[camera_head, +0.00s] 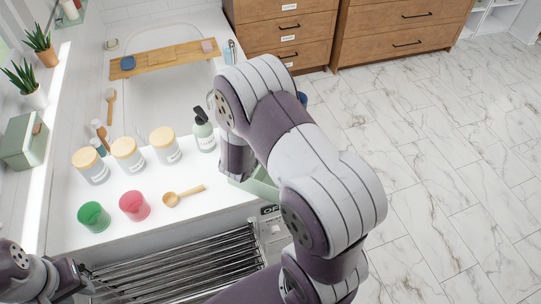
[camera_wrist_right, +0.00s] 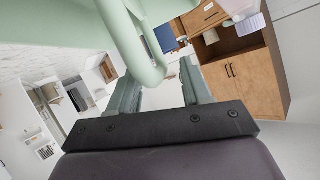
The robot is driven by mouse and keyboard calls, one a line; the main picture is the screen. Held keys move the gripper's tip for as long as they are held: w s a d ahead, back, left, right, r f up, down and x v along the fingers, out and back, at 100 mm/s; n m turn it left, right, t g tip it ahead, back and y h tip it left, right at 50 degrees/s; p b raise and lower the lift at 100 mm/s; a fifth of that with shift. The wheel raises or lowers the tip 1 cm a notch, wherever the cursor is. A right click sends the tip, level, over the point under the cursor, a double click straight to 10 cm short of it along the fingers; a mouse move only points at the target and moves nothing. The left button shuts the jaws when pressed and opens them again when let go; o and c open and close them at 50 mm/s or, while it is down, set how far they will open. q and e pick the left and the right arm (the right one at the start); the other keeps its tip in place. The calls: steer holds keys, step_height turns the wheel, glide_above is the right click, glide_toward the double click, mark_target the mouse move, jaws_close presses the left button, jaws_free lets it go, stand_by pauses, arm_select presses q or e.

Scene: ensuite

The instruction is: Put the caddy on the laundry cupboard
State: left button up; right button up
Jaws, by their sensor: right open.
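A pale green caddy (camera_head: 262,188) shows only in part in the head view, behind my right arm at the right edge of the white counter. In the right wrist view its thick rounded green handle (camera_wrist_right: 133,45) is close to the fingers. My right gripper (camera_wrist_right: 160,90) is open, its two fingers apart with the handle at or just beyond their tips; contact cannot be told. My right arm hides this gripper in the head view. My left gripper (camera_head: 82,282) is low at the left, away from the caddy; its jaws are unclear. A wooden cupboard (camera_wrist_right: 245,80) with double doors shows in the wrist view.
Wooden drawer units (camera_head: 285,30) stand at the back. The counter holds lidded jars (camera_head: 127,155), a green cup (camera_head: 94,216), a red cup (camera_head: 134,205), a wooden scoop (camera_head: 184,196) and a pump bottle (camera_head: 204,133). A towel rail (camera_head: 180,265) is in front. The marble floor (camera_head: 450,160) is clear.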

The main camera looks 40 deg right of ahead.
steer(key=shift+x, duration=0.95)
steer(key=shift+s+a, duration=0.1)
jaws_close()
stand_by(0.5)
